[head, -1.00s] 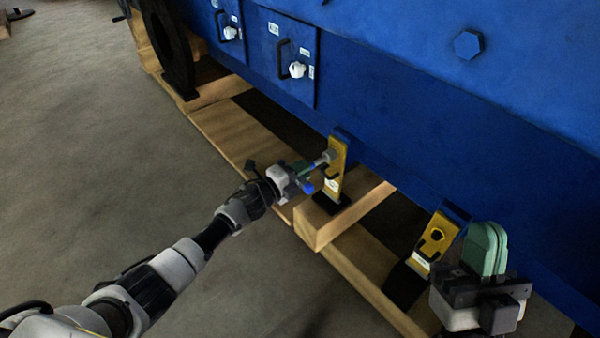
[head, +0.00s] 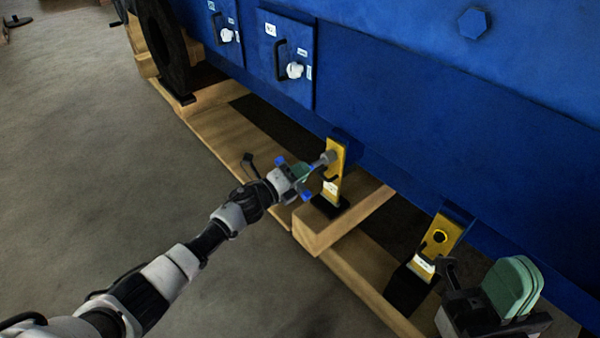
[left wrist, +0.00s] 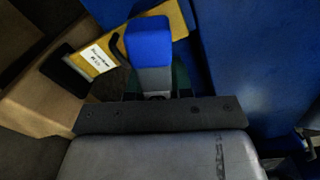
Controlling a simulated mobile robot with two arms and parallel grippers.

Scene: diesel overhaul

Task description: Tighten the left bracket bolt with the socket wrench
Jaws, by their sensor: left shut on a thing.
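My left gripper (head: 297,177) is shut on the socket wrench, beside the left yellow bracket (head: 336,172). The wrench's socket end (head: 328,157) reaches the upper part of that bracket, where the bolt is hidden behind it. I cannot tell how fully it is seated. Blue parts show on both sides of the gripper. In the left wrist view a blue-ended grey piece (left wrist: 148,42) stands in front of the yellow bracket (left wrist: 100,55). My right gripper (head: 513,287), with green pads, is at the lower right, away from the left bracket; its opening is unclear.
A second yellow bracket (head: 441,240) with a dark bolt hole or head stands to the right. The blue engine body (head: 430,130) rises behind both. Wooden beams (head: 325,228) lie beneath the brackets. The grey floor (head: 110,170) at left is clear.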

